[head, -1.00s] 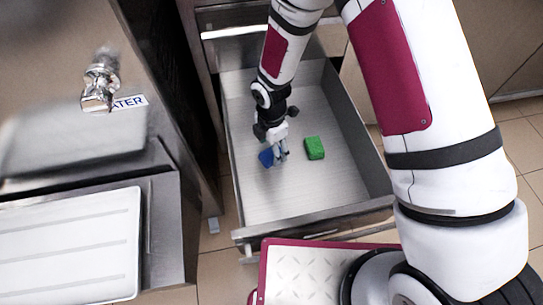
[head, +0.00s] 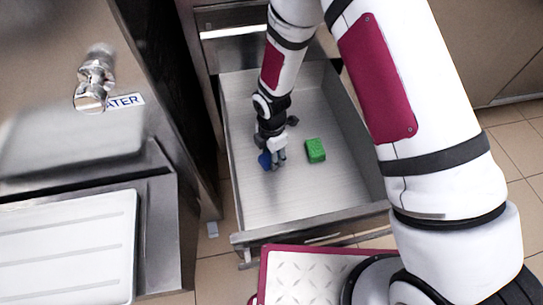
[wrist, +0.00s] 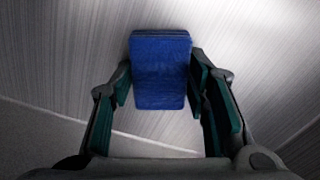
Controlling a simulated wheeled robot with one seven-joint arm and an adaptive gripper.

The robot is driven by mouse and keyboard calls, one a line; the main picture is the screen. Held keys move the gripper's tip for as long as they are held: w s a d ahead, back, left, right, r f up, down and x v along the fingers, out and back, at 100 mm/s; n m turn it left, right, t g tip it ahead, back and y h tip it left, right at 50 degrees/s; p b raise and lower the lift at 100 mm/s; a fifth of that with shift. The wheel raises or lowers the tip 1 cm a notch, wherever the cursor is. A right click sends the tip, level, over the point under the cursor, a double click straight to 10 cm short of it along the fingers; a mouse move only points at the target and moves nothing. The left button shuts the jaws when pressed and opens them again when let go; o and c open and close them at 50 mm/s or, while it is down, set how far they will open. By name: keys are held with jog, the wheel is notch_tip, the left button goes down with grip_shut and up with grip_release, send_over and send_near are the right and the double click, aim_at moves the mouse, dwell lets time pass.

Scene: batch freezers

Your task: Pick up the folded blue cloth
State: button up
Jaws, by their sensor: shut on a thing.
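The folded blue cloth (head: 264,161) is in the open metal drawer, left of centre in the head view, partly hidden by my gripper. In the wrist view the folded blue cloth (wrist: 160,70) is a thick, layered rectangle between the two fingers. My gripper (head: 273,163) points down into the drawer. In the wrist view my gripper (wrist: 160,78) is shut on the cloth, with dark green finger pads at its left and right sides. I cannot tell whether the cloth touches the drawer floor.
A green block (head: 315,150) lies in the drawer to the right of my gripper. The metal drawer (head: 300,207) has walls all round and bare floor in front. A counter with a tap (head: 93,85) and a white ribbed tray (head: 65,245) stands at left.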

jog(key=shift+r, duration=0.15)
notch_tip(320, 180, up, 4)
jog(key=shift+f+p, duration=0.2)
jog(key=shift+p, duration=0.75)
jog(key=s+d+p, duration=0.1)
jog(key=s+d, duration=0.2)
jog(key=d, duration=0.1)
jog(key=s+d, duration=0.3)
jog(key=d, duration=0.1)
jog(key=s+d+r+p, duration=0.1)
jog(key=s+d, duration=0.3)
jog(key=shift+d+p, duration=0.2)
jog(key=shift+p, duration=0.1)
